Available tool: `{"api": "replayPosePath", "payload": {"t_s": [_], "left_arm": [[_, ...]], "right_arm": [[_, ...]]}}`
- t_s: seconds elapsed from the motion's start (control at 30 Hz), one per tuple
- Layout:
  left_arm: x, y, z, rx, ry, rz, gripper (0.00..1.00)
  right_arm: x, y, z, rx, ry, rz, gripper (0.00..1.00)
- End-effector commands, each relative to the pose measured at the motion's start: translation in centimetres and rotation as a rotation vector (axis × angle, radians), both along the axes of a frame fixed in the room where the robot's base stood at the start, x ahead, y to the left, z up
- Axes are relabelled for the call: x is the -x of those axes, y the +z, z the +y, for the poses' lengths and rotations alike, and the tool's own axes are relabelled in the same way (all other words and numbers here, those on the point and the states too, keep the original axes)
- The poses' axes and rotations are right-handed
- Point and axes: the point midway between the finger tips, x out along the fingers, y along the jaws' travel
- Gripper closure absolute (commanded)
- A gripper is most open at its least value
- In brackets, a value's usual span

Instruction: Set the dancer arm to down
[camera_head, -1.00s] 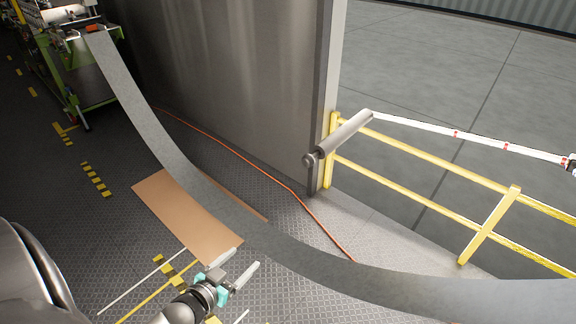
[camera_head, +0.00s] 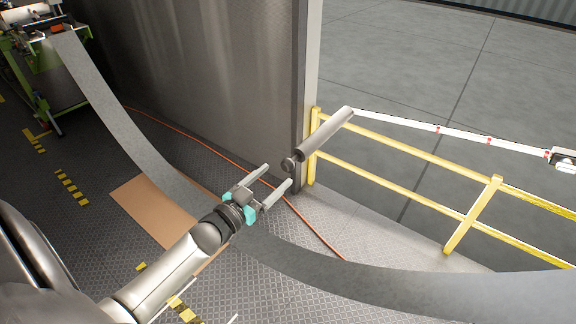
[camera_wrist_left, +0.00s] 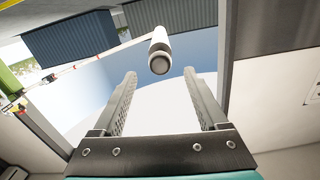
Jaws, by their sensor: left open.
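The dancer arm (camera_head: 415,122) is a long white bar with red marks, running from a pivot at the right edge to a grey roller (camera_head: 325,138) in the head view. The roller sticks out toward me near the yellow railing. My left gripper (camera_head: 279,174) is open and empty, its fingers pointing at the roller's near end, just left of and below it. In the left wrist view the roller's round end (camera_wrist_left: 159,63) appears between and just beyond the two fingertips (camera_wrist_left: 160,78). No contact shows. My right gripper is not in view.
A grey web strip (camera_head: 130,120) sags from the green machine (camera_head: 45,85) across the floor, passing below my left arm. A yellow railing (camera_head: 400,190) and a metal wall (camera_head: 220,80) stand close to the roller. An orange cable (camera_head: 190,145) lies on the floor.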

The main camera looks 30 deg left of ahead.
Motion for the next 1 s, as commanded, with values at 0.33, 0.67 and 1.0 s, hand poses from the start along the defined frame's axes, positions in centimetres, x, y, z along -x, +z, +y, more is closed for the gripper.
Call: {"api": "replayPosePath", "payload": {"t_s": [0.33, 0.67, 1.0], "left_arm": [[-5.0, 0.0, -0.3, -0.002, 0.001, -0.001, 0.24], [-6.7, 0.0, -0.5, 0.0, 0.0, 0.0, 0.24], [-6.7, 0.0, -0.5, 0.0, 0.0, 0.001, 0.35]], "right_arm": [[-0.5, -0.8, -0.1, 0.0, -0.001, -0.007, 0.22], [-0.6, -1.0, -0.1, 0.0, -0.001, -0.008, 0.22], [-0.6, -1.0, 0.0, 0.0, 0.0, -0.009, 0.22]]}}
